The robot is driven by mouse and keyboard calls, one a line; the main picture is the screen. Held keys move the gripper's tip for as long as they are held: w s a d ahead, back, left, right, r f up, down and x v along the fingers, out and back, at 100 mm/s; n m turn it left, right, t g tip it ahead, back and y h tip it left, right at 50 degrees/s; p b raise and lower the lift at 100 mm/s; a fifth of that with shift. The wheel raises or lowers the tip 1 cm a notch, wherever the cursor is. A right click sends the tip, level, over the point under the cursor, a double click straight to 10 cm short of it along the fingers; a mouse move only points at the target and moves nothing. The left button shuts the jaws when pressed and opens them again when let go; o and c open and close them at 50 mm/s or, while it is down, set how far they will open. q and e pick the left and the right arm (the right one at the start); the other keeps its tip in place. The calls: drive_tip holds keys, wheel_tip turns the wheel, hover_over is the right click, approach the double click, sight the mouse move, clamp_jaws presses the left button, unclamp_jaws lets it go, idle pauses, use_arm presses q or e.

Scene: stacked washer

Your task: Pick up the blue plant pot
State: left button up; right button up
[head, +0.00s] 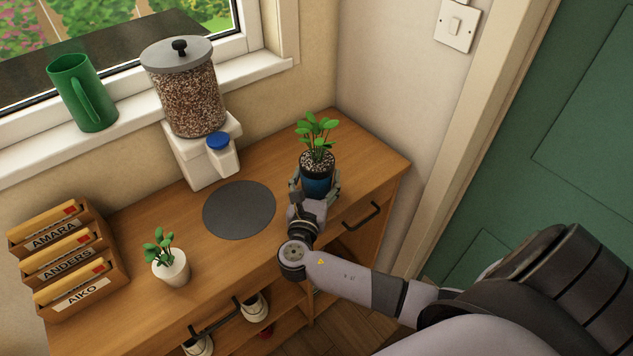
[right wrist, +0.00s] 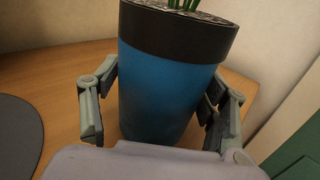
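The blue plant pot (head: 317,181) stands upright on the right part of the wooden cabinet top. It has a black rim, pebbles and a green plant. It fills the middle of the right wrist view (right wrist: 165,85). My right gripper (head: 316,187) is low at the pot's near side, with one finger on each side of it. In the right wrist view the fingers (right wrist: 160,108) are spread, with a small gap showing at the left finger; contact at the right finger is unclear. My left gripper is not in view.
A dark round mat (head: 239,209) lies left of the pot. A pebble-filled dispenser (head: 190,100), a small white plant pot (head: 171,267) and a letter rack (head: 68,262) stand farther left. The wall is close behind, and a green door (head: 560,150) is at right.

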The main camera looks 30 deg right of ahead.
drive_tip(key=c, duration=0.8)
drive_tip(key=shift+r, duration=0.1)
